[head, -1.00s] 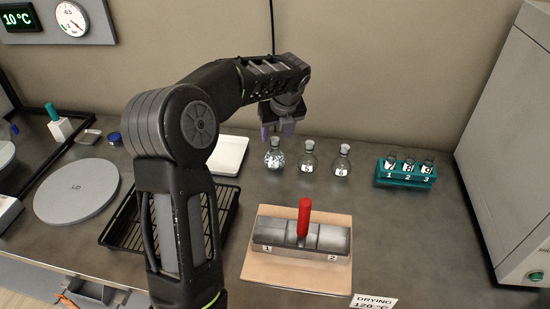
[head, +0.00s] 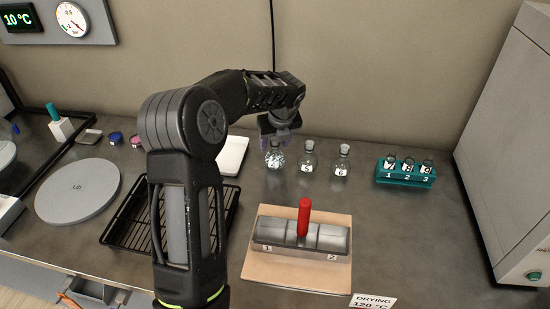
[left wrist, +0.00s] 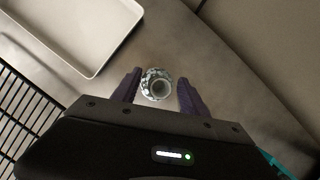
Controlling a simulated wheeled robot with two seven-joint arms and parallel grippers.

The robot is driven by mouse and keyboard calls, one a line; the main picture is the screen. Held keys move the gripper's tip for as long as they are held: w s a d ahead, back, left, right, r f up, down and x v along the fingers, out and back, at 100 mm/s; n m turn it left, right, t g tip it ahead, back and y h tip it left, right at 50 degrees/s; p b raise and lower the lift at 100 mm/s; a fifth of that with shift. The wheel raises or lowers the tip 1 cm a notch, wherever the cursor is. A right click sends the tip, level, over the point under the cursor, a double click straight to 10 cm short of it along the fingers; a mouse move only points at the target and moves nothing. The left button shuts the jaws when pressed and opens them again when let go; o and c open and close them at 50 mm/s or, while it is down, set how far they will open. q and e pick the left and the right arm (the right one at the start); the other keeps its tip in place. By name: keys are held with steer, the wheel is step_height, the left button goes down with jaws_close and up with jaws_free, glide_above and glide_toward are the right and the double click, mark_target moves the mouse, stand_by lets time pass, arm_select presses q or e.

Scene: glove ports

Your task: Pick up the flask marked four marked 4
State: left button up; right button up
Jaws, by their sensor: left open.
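Three stoppered glass flasks stand in a row near the back wall. The leftmost flask (head: 275,158) has speckled contents and a label too small to read surely; it is the one nearest my left gripper. The middle flask (head: 307,160) reads about 5 and the right flask (head: 342,162) reads 6. My left gripper (head: 279,140) is open at the top of the leftmost flask. In the left wrist view that flask (left wrist: 157,84) shows from above between the two open fingers (left wrist: 157,95), with no clear contact. My right gripper is not in view.
A teal rack (head: 405,176) of numbered vials stands to the right. A metal block (head: 330,238) with a red handle sits on a board in front. A white tray (head: 232,153) and a black wire rack (head: 125,222) lie left. A grey cabinet (head: 510,140) bounds the right.

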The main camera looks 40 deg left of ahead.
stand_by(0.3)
arm_select(q)
jaws_close()
stand_by(0.4)
stand_by(0.3)
